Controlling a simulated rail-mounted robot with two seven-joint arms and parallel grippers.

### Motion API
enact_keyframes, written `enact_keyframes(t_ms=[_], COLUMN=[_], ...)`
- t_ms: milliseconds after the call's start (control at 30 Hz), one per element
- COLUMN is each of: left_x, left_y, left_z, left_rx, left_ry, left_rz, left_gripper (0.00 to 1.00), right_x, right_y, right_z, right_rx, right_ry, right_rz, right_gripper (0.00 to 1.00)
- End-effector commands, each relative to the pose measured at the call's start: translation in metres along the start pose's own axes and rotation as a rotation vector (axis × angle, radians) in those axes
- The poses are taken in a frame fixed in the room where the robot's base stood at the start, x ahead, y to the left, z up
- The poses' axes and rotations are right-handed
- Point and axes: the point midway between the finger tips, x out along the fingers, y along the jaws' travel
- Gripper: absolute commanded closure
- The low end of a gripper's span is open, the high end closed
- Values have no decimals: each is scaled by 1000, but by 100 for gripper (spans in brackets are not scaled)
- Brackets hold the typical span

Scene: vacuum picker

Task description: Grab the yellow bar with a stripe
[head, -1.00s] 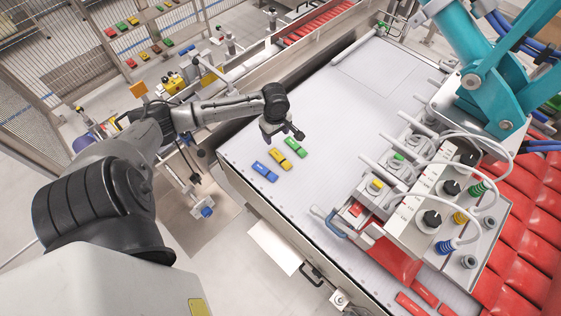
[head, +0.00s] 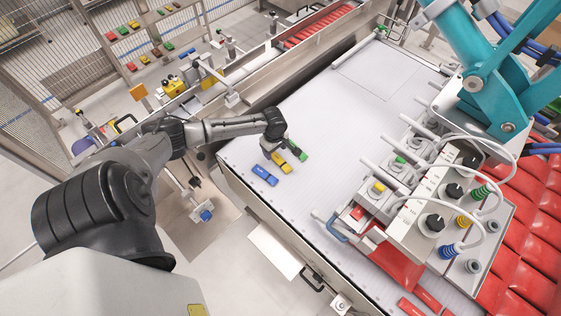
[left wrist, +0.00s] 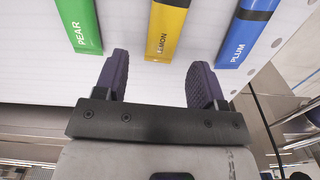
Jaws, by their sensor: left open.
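The yellow bar (head: 281,162) lies on the white table between a blue bar (head: 264,175) and a green bar (head: 302,155). In the left wrist view the yellow bar (left wrist: 166,28) reads LEMON, with a dark band at the top edge. The green bar (left wrist: 79,25) reads PEAR and the blue bar (left wrist: 246,30) reads PLUM. My left gripper (left wrist: 160,82) is open and empty, its fingers apart on either side of the yellow bar's line, short of its near end. In the head view my left gripper (head: 289,148) hides part of the bars. My right gripper is not in view.
The white table (head: 325,115) is clear behind the bars. A control box with knobs and cables (head: 425,205) stands to the right, with a teal machine arm (head: 500,75) behind it. A metal rail (head: 250,70) runs along the table's left side.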

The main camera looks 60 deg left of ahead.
Motion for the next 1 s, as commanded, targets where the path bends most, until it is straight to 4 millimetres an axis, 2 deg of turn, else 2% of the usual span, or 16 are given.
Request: enact_keyframes(t_ms=[100,200,533,1000], left_x=[16,25,29,29], left_y=[-1,-1,-1,-1], left_z=[-1,-1,-1,-1], left_rx=[0,0,2,2], left_ry=[-1,0,1,1], left_rz=[-1,0,1,0], left_gripper=[36,36,36,80], right_x=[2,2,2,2], right_y=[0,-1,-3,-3], right_z=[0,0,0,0], right_rx=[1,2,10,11], right_ry=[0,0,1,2], right_rz=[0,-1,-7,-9], right_gripper=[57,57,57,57])
